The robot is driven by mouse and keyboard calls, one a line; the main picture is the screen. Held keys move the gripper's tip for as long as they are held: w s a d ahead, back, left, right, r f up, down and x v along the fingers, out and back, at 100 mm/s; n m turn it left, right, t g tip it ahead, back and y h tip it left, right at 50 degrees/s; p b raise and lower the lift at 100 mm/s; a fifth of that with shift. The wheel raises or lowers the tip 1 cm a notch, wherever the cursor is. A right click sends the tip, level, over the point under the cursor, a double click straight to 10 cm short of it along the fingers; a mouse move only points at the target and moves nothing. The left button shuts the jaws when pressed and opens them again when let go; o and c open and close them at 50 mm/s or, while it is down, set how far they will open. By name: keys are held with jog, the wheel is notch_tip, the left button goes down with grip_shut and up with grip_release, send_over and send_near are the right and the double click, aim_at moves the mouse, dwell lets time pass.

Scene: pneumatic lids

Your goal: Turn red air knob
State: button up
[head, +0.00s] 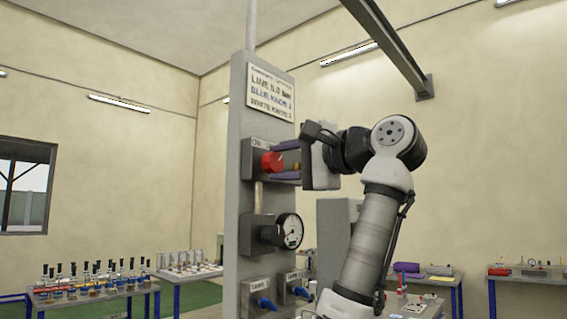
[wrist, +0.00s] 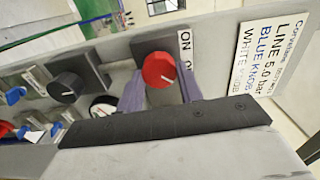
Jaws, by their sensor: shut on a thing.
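The red air knob (head: 272,162) sits on a grey box near the top of the upright grey panel (head: 246,190). My gripper (head: 286,163) reaches it from the right, with one purple finger above the knob and one below. In the wrist view the knob (wrist: 159,69) shows its round red face with a pale mark. The purple fingers of my gripper (wrist: 160,92) lie on either side of it, shut on it. An ON label (wrist: 185,46) is beside the knob; the other label is partly hidden.
A pressure gauge (head: 290,231) and blue knobs (head: 266,304) are lower on the panel. A black knob (wrist: 67,87) shows in the wrist view. A sign (head: 270,92) is above the red knob. Tables with glassware (head: 92,280) stand behind.

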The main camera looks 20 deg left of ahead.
jog(key=shift+m, duration=0.3)
jog(key=o, duration=1)
jog(key=shift+d, duration=0.1)
jog(key=b+v, duration=0.4)
jog(key=v, duration=0.9)
jog(key=shift+s+d, duration=0.1)
jog(key=shift+d, duration=0.25)
